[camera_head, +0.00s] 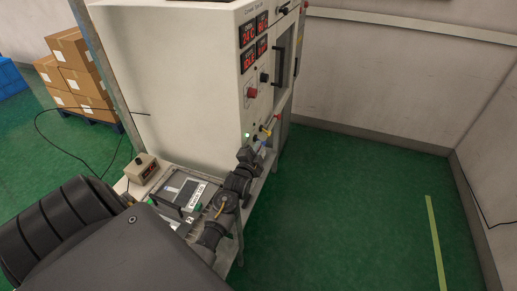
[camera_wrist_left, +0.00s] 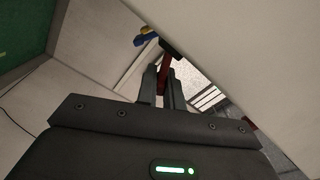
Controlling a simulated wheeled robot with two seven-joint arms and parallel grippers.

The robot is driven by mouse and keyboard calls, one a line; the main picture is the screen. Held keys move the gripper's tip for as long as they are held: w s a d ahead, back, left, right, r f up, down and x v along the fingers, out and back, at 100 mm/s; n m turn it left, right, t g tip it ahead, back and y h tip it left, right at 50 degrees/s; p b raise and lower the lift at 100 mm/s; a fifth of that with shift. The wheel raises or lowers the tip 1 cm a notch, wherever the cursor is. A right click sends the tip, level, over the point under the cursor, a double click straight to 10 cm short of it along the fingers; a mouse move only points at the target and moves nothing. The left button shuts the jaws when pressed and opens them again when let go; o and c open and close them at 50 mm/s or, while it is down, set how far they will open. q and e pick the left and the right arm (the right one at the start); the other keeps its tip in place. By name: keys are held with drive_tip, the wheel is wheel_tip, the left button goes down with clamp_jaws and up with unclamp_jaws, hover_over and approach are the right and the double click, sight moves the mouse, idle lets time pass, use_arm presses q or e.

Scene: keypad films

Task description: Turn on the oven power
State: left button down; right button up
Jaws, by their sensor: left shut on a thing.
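The oven (camera_head: 175,75) is a tall white cabinet with red lit displays (camera_head: 254,42) and a red knob (camera_head: 252,92) on its front. My left gripper (camera_head: 259,145) is low at the oven's front, near small coloured levers (camera_head: 266,130). In the left wrist view my gripper's fingers (camera_wrist_left: 164,88) are close together on a slim red handle (camera_wrist_left: 164,72) with a dark end. A blue and yellow lever (camera_wrist_left: 145,38) is just beyond it. A small green light (camera_head: 247,134) shows above the gripper. My right gripper is not in view.
Boxes (camera_head: 75,65) are stacked at the back left. The green floor (camera_head: 350,210) to the right is clear up to the walls.

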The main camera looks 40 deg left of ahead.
use_arm(q)
drive_tip(key=shift+a+r+n, duration=0.1)
drive_tip(key=shift+n, duration=0.2)
drive_tip(key=c, duration=1.5)
unclamp_jaws()
drive_tip(key=shift+s, duration=0.25)
drive_tip(key=b+v, duration=0.3)
drive_tip(key=v, duration=0.7)
drive_tip(key=shift+s, duration=0.15)
